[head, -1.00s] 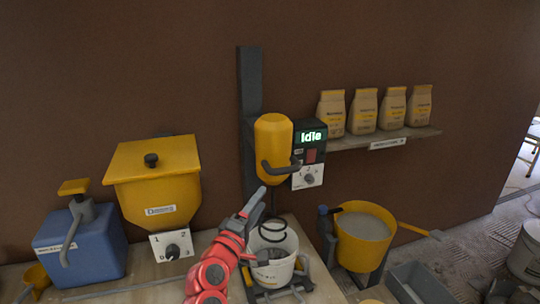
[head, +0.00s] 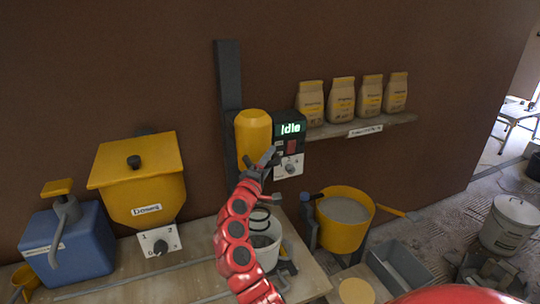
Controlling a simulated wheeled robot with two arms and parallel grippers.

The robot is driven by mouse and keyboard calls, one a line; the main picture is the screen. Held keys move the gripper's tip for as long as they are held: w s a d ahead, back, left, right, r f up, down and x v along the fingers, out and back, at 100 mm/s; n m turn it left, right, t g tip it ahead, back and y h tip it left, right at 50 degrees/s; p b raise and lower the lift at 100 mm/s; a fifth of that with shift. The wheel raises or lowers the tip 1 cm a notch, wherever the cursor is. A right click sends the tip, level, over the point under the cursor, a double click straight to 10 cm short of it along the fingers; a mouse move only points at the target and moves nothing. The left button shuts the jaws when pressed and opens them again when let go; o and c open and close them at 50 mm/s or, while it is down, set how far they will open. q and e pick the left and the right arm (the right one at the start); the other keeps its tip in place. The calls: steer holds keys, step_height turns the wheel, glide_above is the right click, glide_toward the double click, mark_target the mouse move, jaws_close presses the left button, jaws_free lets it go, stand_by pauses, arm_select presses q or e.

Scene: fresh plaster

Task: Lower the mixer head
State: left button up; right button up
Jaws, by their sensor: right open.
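The mixer's yellow head (head: 254,134) is up on its dark grey post (head: 229,110). Its whisk (head: 260,217) hangs below, at the mouth of the white bucket (head: 268,256), partly hidden by my red right arm. My right gripper (head: 271,177) is open in front of the lower part of the head. One finger is at the height of the head's dark handle and overlaps it, the other is lower. I cannot tell whether it touches the handle. The control box screen (head: 291,128) reads "Idle", with a dial (head: 289,168) below. My left gripper is out of view.
A yellow hopper (head: 138,180) and a blue pump container (head: 68,243) stand at the left. A yellow pan (head: 339,236) of grey material is right of the bucket. Several bags (head: 342,99) stand on a wall shelf (head: 372,125). Another white bucket (head: 508,230) is on the floor.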

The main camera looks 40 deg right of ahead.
steer(key=shift+w+d+r, duration=0.1)
steer(key=shift+w+d, duration=0.1)
steer(key=shift+d, duration=0.1)
jaws_close()
steer(key=shift+r, duration=0.1)
